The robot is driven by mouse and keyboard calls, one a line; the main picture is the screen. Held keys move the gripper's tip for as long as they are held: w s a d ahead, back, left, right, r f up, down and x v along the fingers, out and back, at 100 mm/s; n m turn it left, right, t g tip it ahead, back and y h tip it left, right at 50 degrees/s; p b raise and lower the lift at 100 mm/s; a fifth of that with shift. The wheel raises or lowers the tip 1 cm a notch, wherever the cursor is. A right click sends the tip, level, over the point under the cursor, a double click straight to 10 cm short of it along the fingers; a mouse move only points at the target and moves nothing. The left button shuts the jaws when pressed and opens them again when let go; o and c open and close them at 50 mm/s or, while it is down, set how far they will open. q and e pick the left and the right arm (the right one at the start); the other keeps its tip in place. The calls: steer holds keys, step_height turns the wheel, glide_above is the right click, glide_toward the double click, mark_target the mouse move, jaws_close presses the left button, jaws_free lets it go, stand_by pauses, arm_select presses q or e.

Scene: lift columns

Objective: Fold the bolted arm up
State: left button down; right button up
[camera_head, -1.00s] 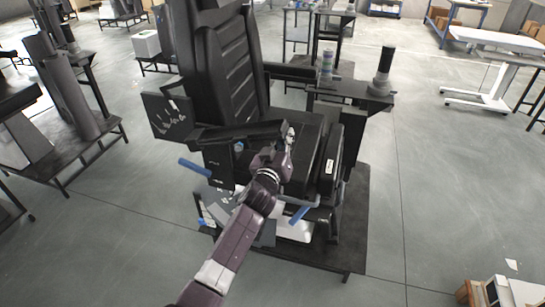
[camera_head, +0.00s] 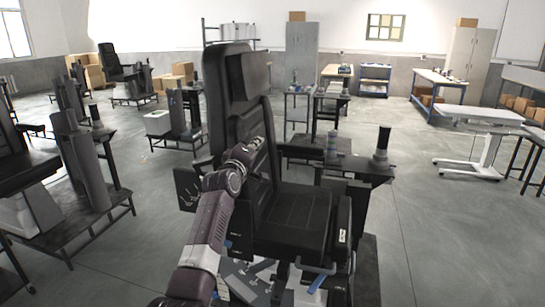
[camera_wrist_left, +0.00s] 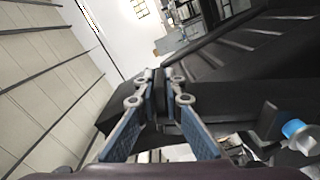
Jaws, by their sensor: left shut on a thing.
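The black seat (camera_head: 295,212) stands ahead of me with its tall backrest (camera_head: 230,105) upright. My left gripper (camera_head: 252,150) is in front of the backrest, well above the cushion. In the left wrist view the gripper (camera_wrist_left: 160,80) is shut on the dark bolted arm (camera_wrist_left: 112,108), with a blue pad on each side. In the head view the arm is mostly hidden behind my gripper and wrist, so its exact angle is hard to tell. A blue-capped knob (camera_wrist_left: 294,128) shows at the right in the wrist view. My right gripper is out of view.
A side console (camera_head: 345,168) right of the seat carries an upright black grip (camera_head: 382,145) and a striped cylinder (camera_head: 332,145). A dark panel (camera_head: 187,188) stands left of the backrest. A white wheeled table (camera_head: 480,115) is far right. Floor right of the seat is clear.

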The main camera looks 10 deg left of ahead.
arm_select(q)
steer(key=shift+n, duration=0.7)
steer(key=a, duration=0.1)
steer(key=a+r, duration=0.1)
steer(key=a, duration=0.2)
steer(key=shift+r, duration=0.4)
steer(key=shift+w+a+r+n, duration=0.15)
steer(key=shift+a+n, duration=0.15)
steer(key=shift+a, duration=0.2)
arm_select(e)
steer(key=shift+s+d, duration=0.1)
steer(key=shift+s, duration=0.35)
arm_select(q)
steer(key=c, duration=2)
jaws_free()
steer(key=shift+d, duration=0.1)
steer(key=shift+c, duration=0.2)
steer(key=s, duration=1.2)
steer(key=shift+a, duration=0.2)
